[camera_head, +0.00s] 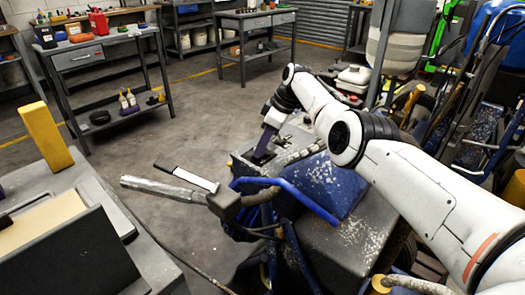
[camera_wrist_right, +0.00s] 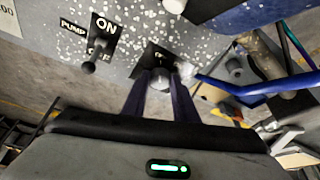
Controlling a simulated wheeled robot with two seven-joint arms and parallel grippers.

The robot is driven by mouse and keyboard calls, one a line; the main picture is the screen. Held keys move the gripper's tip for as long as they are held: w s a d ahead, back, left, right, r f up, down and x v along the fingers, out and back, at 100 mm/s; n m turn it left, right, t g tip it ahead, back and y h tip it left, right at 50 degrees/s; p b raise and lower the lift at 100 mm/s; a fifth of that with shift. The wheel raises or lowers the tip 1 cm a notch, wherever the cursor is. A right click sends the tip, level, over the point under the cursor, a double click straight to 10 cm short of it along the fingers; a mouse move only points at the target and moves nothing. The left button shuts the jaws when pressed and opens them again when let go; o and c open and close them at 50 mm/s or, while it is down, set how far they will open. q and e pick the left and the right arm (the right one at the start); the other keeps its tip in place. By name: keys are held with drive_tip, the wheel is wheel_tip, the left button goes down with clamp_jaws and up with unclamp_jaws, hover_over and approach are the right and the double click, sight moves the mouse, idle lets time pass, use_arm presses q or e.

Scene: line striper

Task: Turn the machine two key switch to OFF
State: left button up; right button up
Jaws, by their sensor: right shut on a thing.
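The line striper (camera_head: 325,185) is a blue, paint-speckled machine in the middle of the head view. My right gripper (camera_head: 262,150) reaches down onto its control panel. In the right wrist view the speckled panel (camera_wrist_right: 215,35) fills the top. My right gripper (camera_wrist_right: 163,84) has its dark fingers shut on a small grey key switch (camera_wrist_right: 161,80) in front of a black plate. The fingers and the view angle hide most of the key and its label, so its setting cannot be read. My left gripper is not in view.
A PUMP toggle switch (camera_wrist_right: 90,67) with an ON/OFF plate sits left of the key switch. A blue handlebar (camera_wrist_right: 255,85) runs close at the right. A grey bench (camera_head: 95,50) stands at the back left. Open floor (camera_head: 215,110) lies behind the machine.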

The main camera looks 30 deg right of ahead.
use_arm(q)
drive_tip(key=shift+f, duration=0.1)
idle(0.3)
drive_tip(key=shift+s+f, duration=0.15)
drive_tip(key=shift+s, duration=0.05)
use_arm(e)
drive_tip(key=o, duration=1.1)
drive_tip(key=shift+c, duration=0.2)
drive_tip(key=shift+s+d+r+p, duration=0.1)
drive_tip(key=shift+d+r+p, duration=0.05)
drive_tip(key=shift+r+p, duration=0.5)
drive_tip(key=shift+p+v, duration=1.05)
drive_tip(key=shift+p, duration=0.1)
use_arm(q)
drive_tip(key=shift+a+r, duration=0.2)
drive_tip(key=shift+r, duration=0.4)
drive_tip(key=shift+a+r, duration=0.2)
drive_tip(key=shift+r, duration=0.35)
use_arm(e)
drive_tip(key=v, duration=0.7)
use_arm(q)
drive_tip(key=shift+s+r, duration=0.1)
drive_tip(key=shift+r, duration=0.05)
use_arm(e)
drive_tip(key=shift+s, duration=0.1)
